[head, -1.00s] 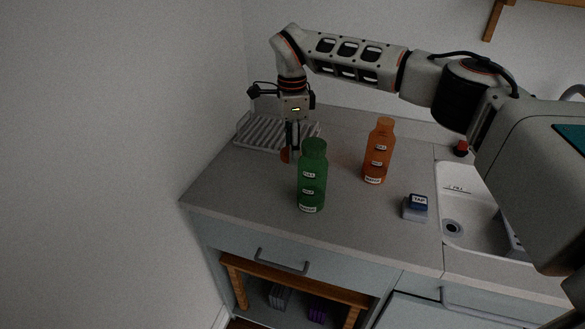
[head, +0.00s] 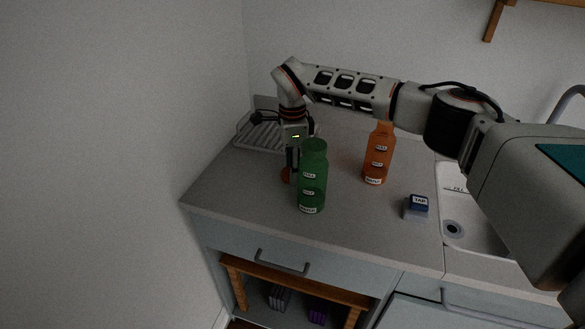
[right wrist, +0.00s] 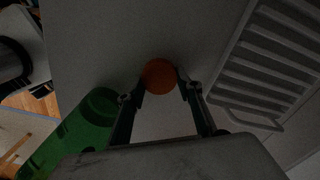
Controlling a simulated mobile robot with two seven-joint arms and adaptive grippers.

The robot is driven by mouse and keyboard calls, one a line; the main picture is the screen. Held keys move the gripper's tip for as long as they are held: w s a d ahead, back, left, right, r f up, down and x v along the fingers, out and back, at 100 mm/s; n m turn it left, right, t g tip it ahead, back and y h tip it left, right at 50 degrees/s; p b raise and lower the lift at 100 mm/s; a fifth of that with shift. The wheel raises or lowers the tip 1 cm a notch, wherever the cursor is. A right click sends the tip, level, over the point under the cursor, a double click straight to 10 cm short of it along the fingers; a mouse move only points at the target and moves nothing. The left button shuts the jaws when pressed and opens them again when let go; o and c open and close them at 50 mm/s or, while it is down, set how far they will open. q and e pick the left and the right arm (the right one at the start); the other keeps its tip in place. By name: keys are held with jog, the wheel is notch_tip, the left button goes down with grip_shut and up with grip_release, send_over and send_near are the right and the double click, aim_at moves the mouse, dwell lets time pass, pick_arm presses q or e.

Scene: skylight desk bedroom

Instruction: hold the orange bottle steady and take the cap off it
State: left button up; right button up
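The orange bottle (head: 376,160) stands upright on the counter, and my right arm hides part of its top in the head view. A round orange piece that looks like the cap (head: 286,174) is low over the counter behind the green bottle (head: 312,180). My right gripper (head: 291,170) points down there, partly hidden by the green bottle. In the right wrist view the orange cap (right wrist: 159,75) sits between the two fingertips, which touch its sides. I cannot tell whether it touches the counter. My left gripper is not in view.
A ribbed dish rack (head: 262,137) lies behind the gripper and shows at right in the right wrist view (right wrist: 265,70). The front left counter is clear.

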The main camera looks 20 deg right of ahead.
jog(key=o, duration=0.4)
